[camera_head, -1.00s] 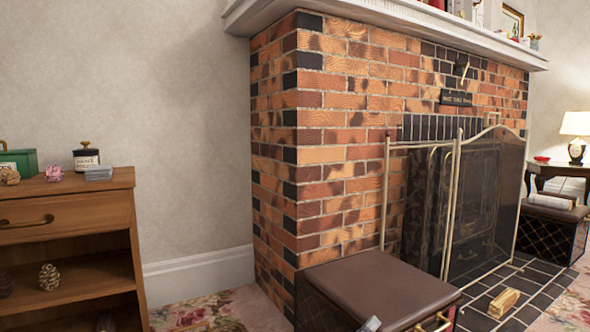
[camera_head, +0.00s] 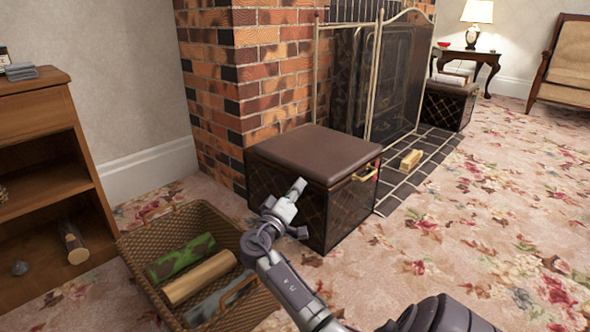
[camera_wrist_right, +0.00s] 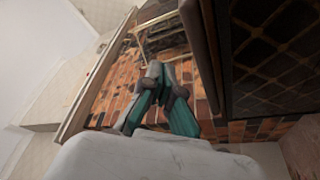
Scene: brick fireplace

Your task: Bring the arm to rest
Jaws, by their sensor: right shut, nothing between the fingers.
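My right gripper (camera_head: 297,190) shows in the head view with its arm coming in from the lower right. It is shut and empty, in front of the brown-topped box seat (camera_head: 315,155); I cannot tell if they touch. In the right wrist view the fingers of the right gripper (camera_wrist_right: 153,72) meet at their tips, with the dark side of the box seat (camera_wrist_right: 275,60) at the right. My left gripper is not in view.
A wicker basket (camera_head: 142,252) with logs stands on the floor left of my arm. A wooden shelf unit (camera_head: 35,84) is at the left. A brick fireplace (camera_head: 225,85) rises behind the box seat.

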